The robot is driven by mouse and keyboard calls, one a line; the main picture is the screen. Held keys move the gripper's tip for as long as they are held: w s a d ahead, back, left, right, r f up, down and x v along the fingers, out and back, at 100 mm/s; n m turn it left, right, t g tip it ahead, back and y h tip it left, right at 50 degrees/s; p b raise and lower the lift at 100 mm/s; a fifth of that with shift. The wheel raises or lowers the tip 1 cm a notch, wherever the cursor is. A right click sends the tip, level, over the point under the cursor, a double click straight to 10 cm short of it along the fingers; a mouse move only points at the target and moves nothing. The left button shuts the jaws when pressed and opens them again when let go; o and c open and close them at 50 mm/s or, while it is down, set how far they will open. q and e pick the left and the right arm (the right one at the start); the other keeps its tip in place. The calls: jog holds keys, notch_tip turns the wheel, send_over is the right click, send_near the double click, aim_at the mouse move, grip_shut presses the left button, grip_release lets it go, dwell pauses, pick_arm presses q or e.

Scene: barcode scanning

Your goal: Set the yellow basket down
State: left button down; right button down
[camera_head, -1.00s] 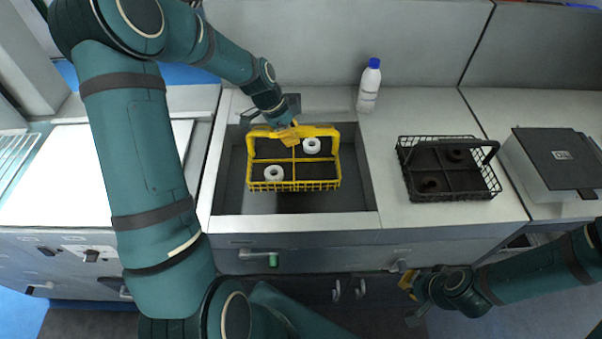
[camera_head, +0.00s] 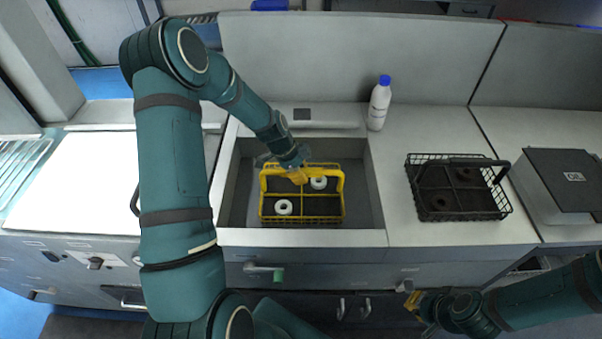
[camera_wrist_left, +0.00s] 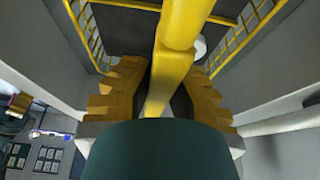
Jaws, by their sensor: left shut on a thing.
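The yellow basket (camera_head: 302,219) is in the sunken grey bay (camera_head: 236,205) of the counter in the head view, with two white rings in its compartments. My left gripper (camera_head: 297,174) is shut on the basket's top handle. In the left wrist view its two yellow fingers (camera_wrist_left: 158,95) sit on either side of the yellow handle bar (camera_wrist_left: 172,65). I cannot tell whether the basket's bottom touches the bay floor. My right gripper (camera_head: 412,303) is low at the right, in front of the counter and away from the basket; its finger opening is unclear.
A black basket (camera_head: 455,205) with dark rings stands on the counter right of the bay. A white bottle with a blue cap (camera_head: 378,108) stands behind the bay's right corner. A dark-lidded box (camera_head: 565,180) is at the far right. Bare counter lies between bay and black basket.

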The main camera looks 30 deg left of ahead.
pick_arm(q)
jog(key=shift+r, duration=0.1)
jog(key=c, duration=1.1)
grip_release()
jog(key=v, duration=1.2)
jog(key=shift+s+p, duration=0.15)
jog(key=shift+p, duration=0.15)
